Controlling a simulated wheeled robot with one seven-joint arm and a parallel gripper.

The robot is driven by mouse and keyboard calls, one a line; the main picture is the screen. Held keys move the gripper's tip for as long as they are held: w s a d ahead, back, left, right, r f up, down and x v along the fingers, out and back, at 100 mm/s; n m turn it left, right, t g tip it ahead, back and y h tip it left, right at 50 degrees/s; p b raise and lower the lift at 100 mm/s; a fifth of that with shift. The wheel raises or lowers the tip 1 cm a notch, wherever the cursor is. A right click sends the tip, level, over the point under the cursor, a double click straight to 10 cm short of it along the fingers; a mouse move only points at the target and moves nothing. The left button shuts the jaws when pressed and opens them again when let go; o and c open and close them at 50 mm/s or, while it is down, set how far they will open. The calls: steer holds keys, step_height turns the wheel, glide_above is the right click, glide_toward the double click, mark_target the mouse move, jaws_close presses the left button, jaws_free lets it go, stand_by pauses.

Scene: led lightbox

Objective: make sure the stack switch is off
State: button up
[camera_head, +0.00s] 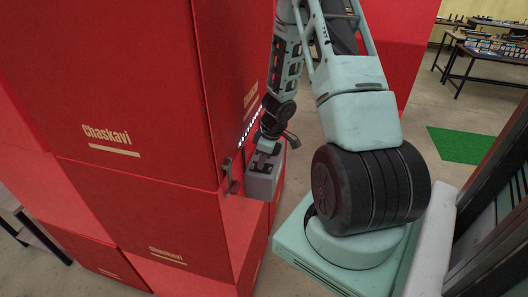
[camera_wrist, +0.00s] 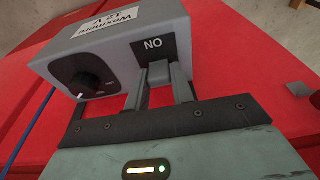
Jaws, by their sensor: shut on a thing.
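A grey box (camera_wrist: 112,50) with an upside-down "Wexmere 12 V" label and a black dial carries the stack switch in the wrist view. A black plate beside the dial reads "NO" as seen, which is "ON" upside down. My gripper (camera_wrist: 168,76) is at the box's front face, its two grey fingers just below that plate. In the head view, the grey box (camera_head: 262,183) is beside the red stack, below my wrist.
Large red "Chaskavi" boxes (camera_head: 110,90) are stacked at the left, close to my gripper. A strip of small white lights (camera_head: 250,127) shows by the stack's edge. Tables (camera_head: 485,50) and a green mat (camera_head: 460,145) are at the far right.

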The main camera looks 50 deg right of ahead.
steer(key=shift+a+g+p, duration=0.3)
steer(key=shift+a+p, duration=0.05)
steer(key=shift+p, duration=0.3)
steer(key=shift+w+d+p, duration=0.15)
steer(key=shift+p, duration=0.45)
steer(key=o, duration=1)
steer(key=shift+d, duration=0.1)
steer(key=r, duration=0.5)
steer(key=s+r, duration=0.1)
steer(key=r, duration=0.5)
steer(key=s+d+r, duration=0.1)
steer(key=r, duration=0.5)
steer(key=shift+r, duration=0.15)
